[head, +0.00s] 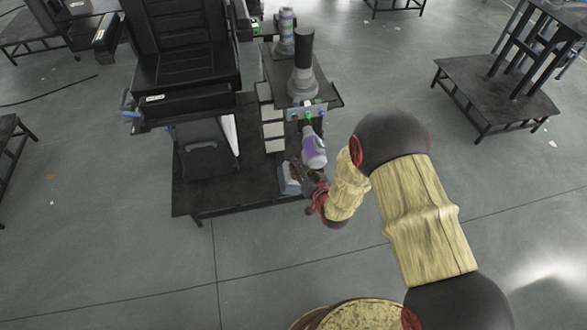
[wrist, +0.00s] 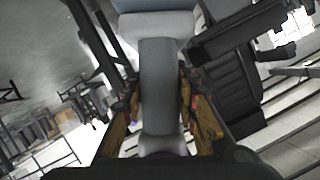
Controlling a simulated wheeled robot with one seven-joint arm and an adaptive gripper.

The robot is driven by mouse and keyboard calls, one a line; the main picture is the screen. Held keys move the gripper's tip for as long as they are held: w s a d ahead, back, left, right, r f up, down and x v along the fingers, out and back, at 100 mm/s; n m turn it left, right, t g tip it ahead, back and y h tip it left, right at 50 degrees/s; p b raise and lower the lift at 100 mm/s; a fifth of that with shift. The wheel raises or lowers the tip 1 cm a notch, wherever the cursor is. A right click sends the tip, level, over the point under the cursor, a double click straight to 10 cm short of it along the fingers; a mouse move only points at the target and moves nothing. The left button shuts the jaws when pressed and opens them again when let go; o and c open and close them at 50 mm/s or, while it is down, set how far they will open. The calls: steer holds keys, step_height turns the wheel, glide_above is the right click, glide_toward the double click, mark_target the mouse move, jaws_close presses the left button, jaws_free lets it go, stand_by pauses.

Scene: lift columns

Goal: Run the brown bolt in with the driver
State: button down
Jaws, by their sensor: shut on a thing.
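The driver (head: 314,152), with a purple and pale grey body, is in my gripper (head: 310,178), in front of the lift column stand. Its nose points up the picture, close to the stand's front edge. In the wrist view my gripper (wrist: 160,110) has its two fingers on either side of the driver's grey handle (wrist: 160,75), with a wider grey block above. Small coloured bolt heads, blue (head: 294,116) and green (head: 307,114) among them, sit along the stand's front edge. I cannot make out the brown bolt. Whether the driver's nose touches a bolt is unclear.
A grey column with a black top (head: 303,60) stands on the small dark table (head: 332,92). A black seat (head: 185,65) is to its left, above a dark low platform (head: 205,200). A grey-blue block (head: 289,180) is beside my gripper.

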steer(key=shift+s+a+f+y, duration=0.1)
steer(key=shift+a+f+y, duration=0.1)
steer(key=shift+a+f, duration=0.25)
steer(key=shift+a+f+y, duration=0.2)
steer(key=shift+a+f, duration=0.05)
steer(key=shift+a, duration=0.4)
steer(key=shift+a+f, duration=0.2)
steer(key=shift+a, duration=0.1)
steer(key=w+a+b, duration=0.1)
steer(key=w, duration=0.5)
steer(key=shift+w+a, duration=0.25)
steer(key=shift+a, duration=0.15)
steer(key=shift+w+a+b, duration=0.15)
steer(key=shift+w+b, duration=0.2)
steer(key=shift+w, duration=0.2)
stand_by(0.5)
